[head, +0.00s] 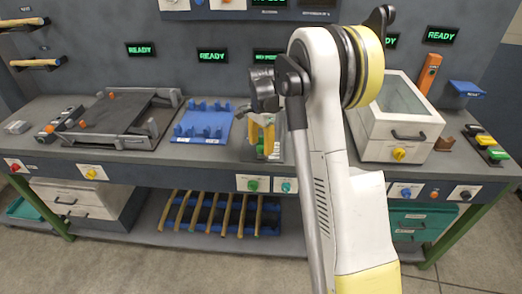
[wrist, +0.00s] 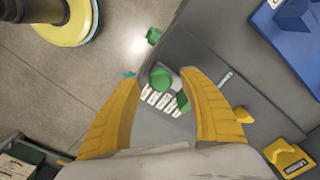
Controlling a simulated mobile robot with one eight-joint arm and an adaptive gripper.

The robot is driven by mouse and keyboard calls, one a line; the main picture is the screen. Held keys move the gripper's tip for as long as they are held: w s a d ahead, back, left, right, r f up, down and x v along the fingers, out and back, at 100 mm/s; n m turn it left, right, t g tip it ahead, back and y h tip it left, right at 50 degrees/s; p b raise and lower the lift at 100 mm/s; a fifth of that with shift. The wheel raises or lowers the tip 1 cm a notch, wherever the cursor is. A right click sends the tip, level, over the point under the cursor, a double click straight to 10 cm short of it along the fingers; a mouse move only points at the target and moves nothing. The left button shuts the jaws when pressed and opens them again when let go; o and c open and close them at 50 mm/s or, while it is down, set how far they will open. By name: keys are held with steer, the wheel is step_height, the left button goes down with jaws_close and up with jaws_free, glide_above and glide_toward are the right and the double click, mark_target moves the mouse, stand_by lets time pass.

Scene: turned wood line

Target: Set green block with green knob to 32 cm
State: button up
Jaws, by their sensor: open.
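The green block with its round green knob (wrist: 161,78) shows in the wrist view beside a white printed scale (wrist: 158,99) near the bench's front edge. My gripper (wrist: 159,84) is open, with one yellow finger on each side of the knob. No finger clearly touches the knob, and the height gap cannot be told. In the head view my gripper (head: 263,134) points down over the bench middle, and its fingers hide most of the block. The scale reading is too small to make out.
A green knob (head: 252,185) and a teal knob (head: 286,187) sit on the bench front below. A blue rack (head: 204,122) stands left of my gripper. A white glass-topped box (head: 398,125) stands right. Yellow blocks (wrist: 286,156) lie near the right finger.

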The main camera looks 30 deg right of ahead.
mark_target(262, 139)
steer(key=shift+f, duration=0.5)
steer(key=shift+c, duration=0.5)
jaws_close()
steer(key=shift+w+d, duration=0.6)
steer(key=shift+w, duration=0.3)
steer(key=shift+w+d, duration=0.55)
steer(key=shift+w, duration=0.35)
steer(key=shift+s, duration=0.1)
steer(key=shift+o, duration=0.5)
jaws_free()
step_height(262, 139, up, 12)
